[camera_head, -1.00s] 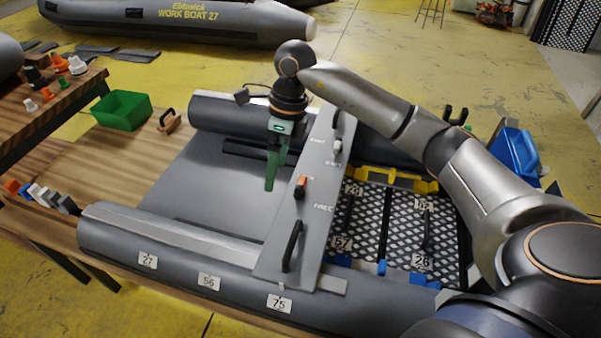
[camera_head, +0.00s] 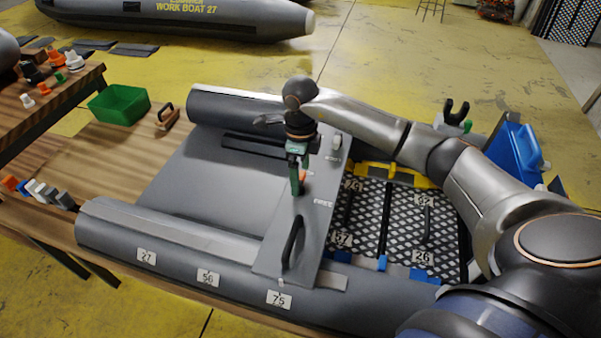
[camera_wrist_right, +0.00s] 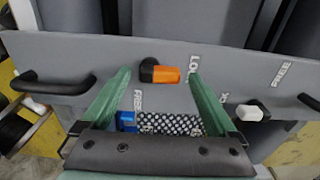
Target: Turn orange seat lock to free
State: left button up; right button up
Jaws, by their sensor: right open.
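The orange seat lock (camera_wrist_right: 168,74) is a small lever with a black end, mounted on the grey seat board (camera_head: 275,245). In the right wrist view its orange end points right, beside the LOCK lettering; the FREE lettering is lower left. In the head view only a bit of the orange lock (camera_head: 303,176) shows beside the green fingers. My right gripper (camera_head: 298,188) is open above the board at the lock. In the wrist view its fingertips (camera_wrist_right: 158,80) stand on either side of the lock, with visible gaps. Contact cannot be told. My left gripper is not in view.
A white lock (camera_wrist_right: 250,112) and black handles (camera_head: 292,242) stand on the same board. The grey boat tube (camera_head: 180,245) runs along the front. A green bin (camera_head: 118,104) sits on the wooden table at left. A blue object (camera_head: 515,153) stands at right.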

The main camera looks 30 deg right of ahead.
jog(key=shift+f, duration=0.35)
jog(key=c, duration=1.4)
